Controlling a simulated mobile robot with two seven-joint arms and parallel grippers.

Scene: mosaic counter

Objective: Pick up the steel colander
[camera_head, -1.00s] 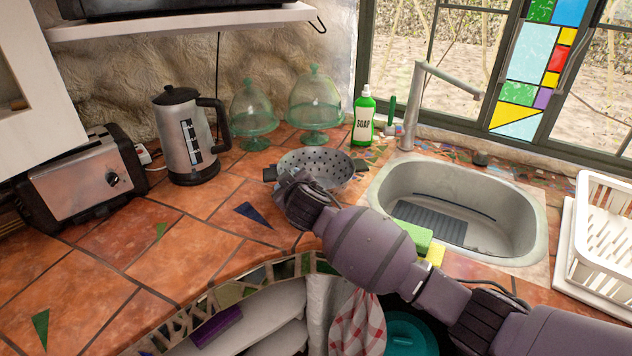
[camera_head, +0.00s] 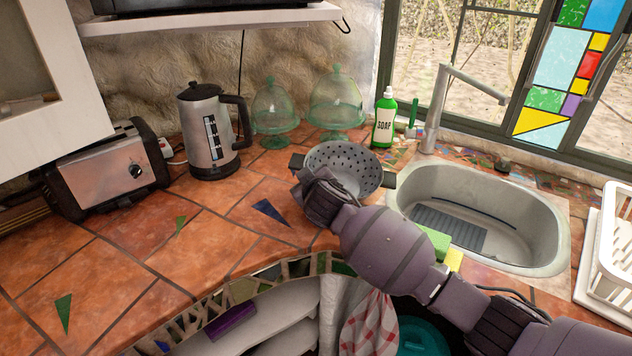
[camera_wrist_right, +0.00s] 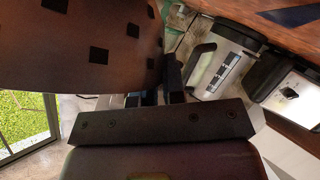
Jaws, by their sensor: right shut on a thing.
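The steel colander (camera_head: 345,160) is a grey bowl with rows of holes and dark side handles. It is at the back middle of the counter in the head view, left of the sink, and looks tilted. My right gripper (camera_head: 303,172) is shut on its left side, near the left handle; the wrist hides its lower front. In the right wrist view the colander's dark perforated wall (camera_wrist_right: 75,45) fills the upper left, beside the gripper's fingers (camera_wrist_right: 155,97). The exact grip is hard to see. My left gripper is not in view.
A kettle (camera_head: 210,135) and a toaster (camera_head: 108,170) stand to the left. Two green glass domes (camera_head: 335,100) and a soap bottle (camera_head: 384,122) stand behind. The sink (camera_head: 555,225) and a white dish rack (camera_head: 615,245) are to the right. The front-left tiles are clear.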

